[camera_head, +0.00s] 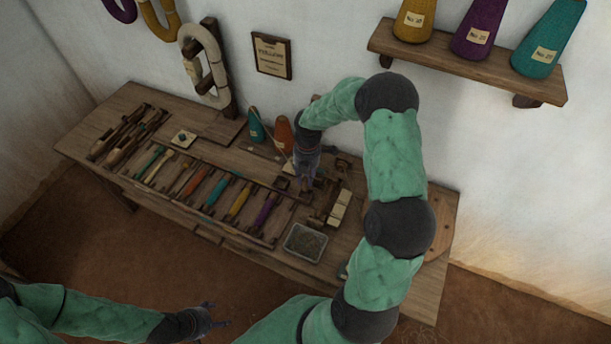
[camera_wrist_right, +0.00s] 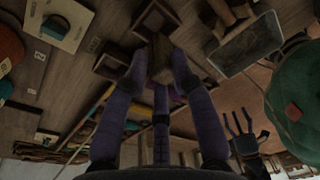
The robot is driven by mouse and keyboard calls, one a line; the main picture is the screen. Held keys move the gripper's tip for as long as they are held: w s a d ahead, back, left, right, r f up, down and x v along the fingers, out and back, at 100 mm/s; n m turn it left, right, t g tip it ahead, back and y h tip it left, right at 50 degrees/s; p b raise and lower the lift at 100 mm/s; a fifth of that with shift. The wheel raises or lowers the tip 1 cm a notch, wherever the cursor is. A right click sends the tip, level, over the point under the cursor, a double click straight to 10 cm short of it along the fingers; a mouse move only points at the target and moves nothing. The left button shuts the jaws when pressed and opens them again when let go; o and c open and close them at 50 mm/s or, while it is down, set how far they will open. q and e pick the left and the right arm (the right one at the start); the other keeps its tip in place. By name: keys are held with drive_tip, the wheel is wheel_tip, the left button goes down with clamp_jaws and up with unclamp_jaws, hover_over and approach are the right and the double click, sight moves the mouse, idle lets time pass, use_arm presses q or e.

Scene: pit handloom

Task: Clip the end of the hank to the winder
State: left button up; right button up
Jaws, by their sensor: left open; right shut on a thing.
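A cream hank (camera_head: 204,62) hangs in a loop on a wooden upright at the back of the bench. My right gripper (camera_head: 306,187) reaches down to the bench, right of the teal and orange cones. In the right wrist view its purple fingers (camera_wrist_right: 160,75) are shut on a small brownish piece (camera_wrist_right: 160,52); I cannot tell whether this is the hank's end. I cannot clearly make out the winder; wooden parts (camera_head: 327,208) stand just right of my right gripper. My left gripper (camera_head: 213,315) is open and empty, in front of the bench, and shows in the right wrist view (camera_wrist_right: 238,122).
A teal cone (camera_head: 256,126) and an orange cone (camera_head: 284,134) stand at the back. A wall shelf (camera_head: 465,66) holds large cones.

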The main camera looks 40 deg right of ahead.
drive_tip(key=shift+f+b, duration=0.6)
drive_tip(key=shift+f, duration=0.3)
drive_tip(key=shift+f+b, duration=0.6)
drive_tip(key=shift+f, duration=1)
drive_tip(key=o, duration=1.2)
drive_tip(key=shift+o, duration=0.2)
drive_tip(key=shift+r, duration=0.15)
wheel_tip(320, 180, up, 8)
drive_tip(key=p, duration=0.6)
drive_tip(key=shift+p, duration=0.3)
drive_tip(key=shift+f, duration=0.2)
